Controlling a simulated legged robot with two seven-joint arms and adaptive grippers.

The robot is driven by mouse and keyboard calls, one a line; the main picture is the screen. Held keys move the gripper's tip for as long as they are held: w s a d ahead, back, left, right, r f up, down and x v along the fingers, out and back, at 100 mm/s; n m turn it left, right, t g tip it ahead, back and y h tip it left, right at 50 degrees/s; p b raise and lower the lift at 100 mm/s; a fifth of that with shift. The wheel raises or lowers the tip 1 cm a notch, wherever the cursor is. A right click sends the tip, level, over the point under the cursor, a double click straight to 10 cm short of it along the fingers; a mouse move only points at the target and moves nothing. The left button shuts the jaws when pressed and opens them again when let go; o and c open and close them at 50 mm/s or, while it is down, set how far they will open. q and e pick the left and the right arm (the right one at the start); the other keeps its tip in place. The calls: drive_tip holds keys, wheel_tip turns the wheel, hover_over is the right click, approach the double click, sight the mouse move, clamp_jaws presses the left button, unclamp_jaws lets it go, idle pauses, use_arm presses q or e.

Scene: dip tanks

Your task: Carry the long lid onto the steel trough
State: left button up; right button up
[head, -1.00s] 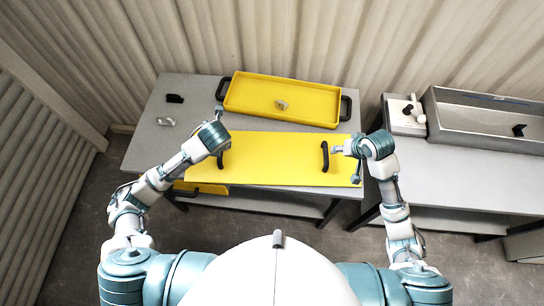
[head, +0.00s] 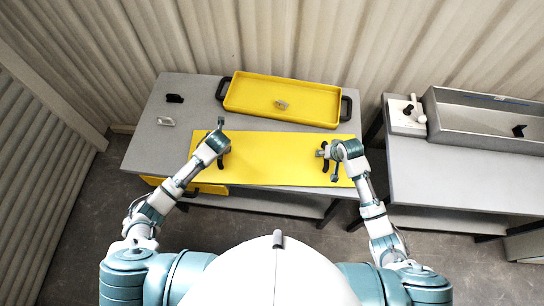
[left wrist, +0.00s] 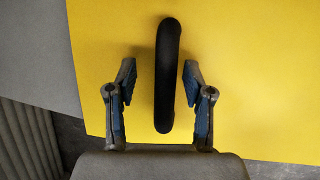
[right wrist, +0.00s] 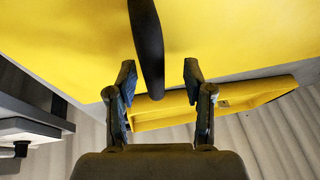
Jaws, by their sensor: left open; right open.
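The long lid (head: 270,158) is a flat yellow panel with a black handle near each end, lying along the front of the left table. My left gripper (left wrist: 157,85) is open, with its fingers on either side of the left handle (left wrist: 168,75) and gaps showing on both sides. My right gripper (right wrist: 159,85) is open, with its fingers on either side of the right handle (right wrist: 146,45), apart from it. The steel trough (head: 485,115) is a grey open box on the right table, with a small black object inside.
A yellow tray (head: 235,108) with black end handles lies behind the lid, a small grey piece in it. A black block (head: 174,98) and a grey piece (head: 166,121) lie at left. A white box (head: 404,118) stands beside the trough. A gap separates the tables.

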use_arm(q)
drive_tip(key=shift+w+f, duration=0.25)
drive_tip(key=shift+f, duration=0.3)
use_arm(e)
drive_tip(key=shift+w+f, duration=0.25)
drive_tip(key=shift+f, duration=0.35)
use_arm(q)
drive_tip(key=shift+d, duration=0.35)
use_arm(e)
drive_tip(key=shift+d+f, duration=0.15)
drive_tip(key=shift+d, duration=0.25)
use_arm(q)
drive_tip(key=shift+a, duration=0.1)
drive_tip(key=c, duration=0.8)
use_arm(e)
drive_tip(key=shift+a, duration=0.1)
drive_tip(key=c, duration=0.8)
use_arm(q)
drive_tip(key=shift+a+f, duration=0.1)
drive_tip(key=shift+a, duration=0.1)
clamp_jaws()
use_arm(e)
drive_tip(key=shift+a, duration=0.25)
clamp_jaws()
